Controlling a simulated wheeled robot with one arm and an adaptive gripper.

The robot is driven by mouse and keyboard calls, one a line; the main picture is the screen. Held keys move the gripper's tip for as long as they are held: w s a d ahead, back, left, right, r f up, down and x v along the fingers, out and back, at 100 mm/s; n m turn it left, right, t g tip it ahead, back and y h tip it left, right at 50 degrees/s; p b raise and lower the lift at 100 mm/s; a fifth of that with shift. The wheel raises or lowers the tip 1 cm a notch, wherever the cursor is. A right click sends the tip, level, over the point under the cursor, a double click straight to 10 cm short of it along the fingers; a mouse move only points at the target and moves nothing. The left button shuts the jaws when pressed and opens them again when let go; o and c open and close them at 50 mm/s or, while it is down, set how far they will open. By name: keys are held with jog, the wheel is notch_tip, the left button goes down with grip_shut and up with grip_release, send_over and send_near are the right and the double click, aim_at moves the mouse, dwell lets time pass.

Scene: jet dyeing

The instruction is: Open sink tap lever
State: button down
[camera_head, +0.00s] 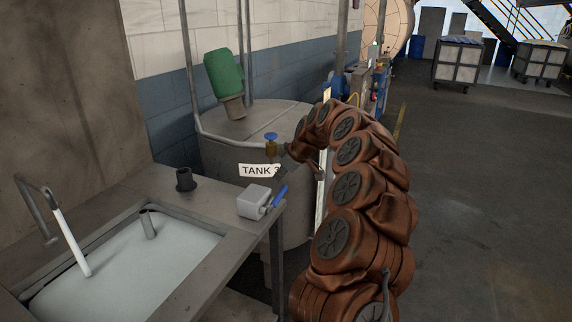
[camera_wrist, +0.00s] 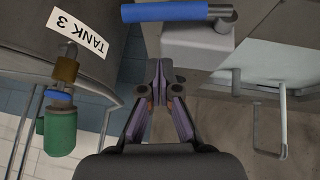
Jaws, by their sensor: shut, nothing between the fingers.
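A blue lever (camera_head: 279,196) sticks out from the side of a light grey box (camera_head: 254,201) on the right end of the sink counter. In the wrist view the blue lever (camera_wrist: 176,12) lies across the top, beside the box (camera_wrist: 195,42). My gripper (camera_wrist: 160,66) is shut and empty, its fingertips close to the box's edge in that picture and apart from the lever. In the head view the gripper is mostly hidden at the end of my arm, above and beyond the counter. A sink tap (camera_head: 36,214) stands at the left, with a white length running down into the basin.
The basin (camera_head: 197,297) holds pale liquid. A dark cup-like piece (camera_head: 184,180) stands on the counter. Behind is a tank labelled TANK 3 (camera_head: 260,170), with a blue-handled valve (camera_head: 271,139) and a green motor (camera_head: 224,75). Open floor (camera_head: 470,190) lies at the right.

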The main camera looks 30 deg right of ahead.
aim_at(281, 191)
jog(key=shift+w+d+f+p, duration=0.1)
jog(key=shift+d+f+p, duration=0.1)
jog(key=shift+f, duration=0.55)
jog(key=shift+s+d+f+p, duration=0.1)
jog(key=shift+f+p, duration=0.1)
jog(key=shift+f, duration=0.6)
jog(key=shift+w+d+f+p, duration=0.1)
jog(key=shift+d+f+p, duration=0.1)
jog(key=shift+f, duration=0.55)
jog(key=shift+f, duration=0.1)
jog(key=shift+w+d+f+y+b, duration=0.15)
jog(key=shift+f+y+b, duration=0.25)
jog(key=shift+b, duration=0.6)
jog(key=shift+d+f+b, duration=0.15)
jog(key=shift+f+b, duration=0.3)
jog(key=shift+b, duration=0.8)
jog(key=shift+w+r, duration=0.1)
jog(key=shift+r, duration=0.05)
